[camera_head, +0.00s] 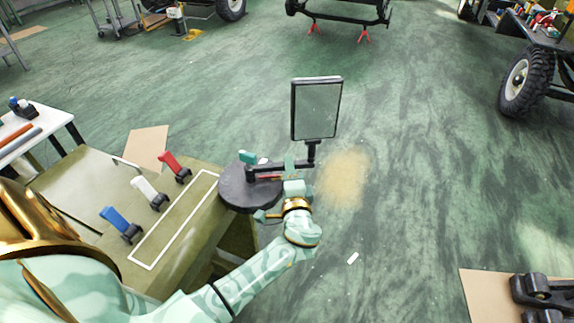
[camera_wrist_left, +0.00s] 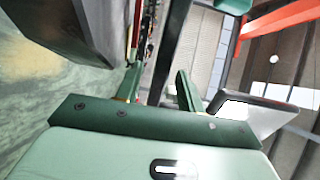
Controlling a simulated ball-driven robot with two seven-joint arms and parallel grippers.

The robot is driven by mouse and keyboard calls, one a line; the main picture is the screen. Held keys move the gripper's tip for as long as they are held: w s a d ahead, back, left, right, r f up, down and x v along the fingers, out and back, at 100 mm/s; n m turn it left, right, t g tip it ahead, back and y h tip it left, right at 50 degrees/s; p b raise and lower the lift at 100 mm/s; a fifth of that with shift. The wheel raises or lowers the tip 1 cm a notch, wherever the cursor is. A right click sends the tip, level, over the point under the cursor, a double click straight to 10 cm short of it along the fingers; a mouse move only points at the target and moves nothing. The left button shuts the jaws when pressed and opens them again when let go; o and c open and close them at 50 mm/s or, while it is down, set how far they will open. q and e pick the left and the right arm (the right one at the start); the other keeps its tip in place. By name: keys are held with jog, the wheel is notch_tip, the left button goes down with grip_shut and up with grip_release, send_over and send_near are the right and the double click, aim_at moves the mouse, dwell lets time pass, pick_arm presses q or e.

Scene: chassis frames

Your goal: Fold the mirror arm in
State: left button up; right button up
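The mirror (camera_head: 317,110) is a dark-framed upright panel on a short post. Its black mirror arm (camera_head: 268,168) runs from a dark round base (camera_head: 236,194) at the bench corner out to the right, past the bench edge. My left gripper (camera_head: 290,165) is at the outer part of this arm, below and left of the mirror. In the left wrist view its two green fingers (camera_wrist_left: 159,84) stand apart, with a dark bar (camera_wrist_left: 170,45), seemingly the mirror arm, between them. Contact cannot be told. My right gripper is in neither view.
The olive bench (camera_head: 85,185) carries a red clamp (camera_head: 174,166), a white clamp (camera_head: 149,194) and a blue clamp (camera_head: 121,224), left of a white outlined strip. A wheel (camera_head: 525,82) stands at right. Floor right of the mirror is clear.

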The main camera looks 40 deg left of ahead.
pick_arm(q)
grip_shut()
jog(key=shift+s, duration=0.1)
jog(key=shift+s+d+m+t+h, duration=0.25)
jog(key=shift+s+m+t+h, duration=0.7)
jog(key=shift+h, duration=0.5)
jog(key=shift+s+d+m+t+h, duration=0.2)
jog(key=shift+s+m+t+h, duration=0.45)
jog(key=shift+m+h, duration=0.6)
jog(key=shift+s+d+m+t+h, duration=0.25)
jog(key=shift+s+m+t+h, duration=0.55)
jog(key=shift+h, duration=0.8)
jog(key=shift+s, duration=0.15)
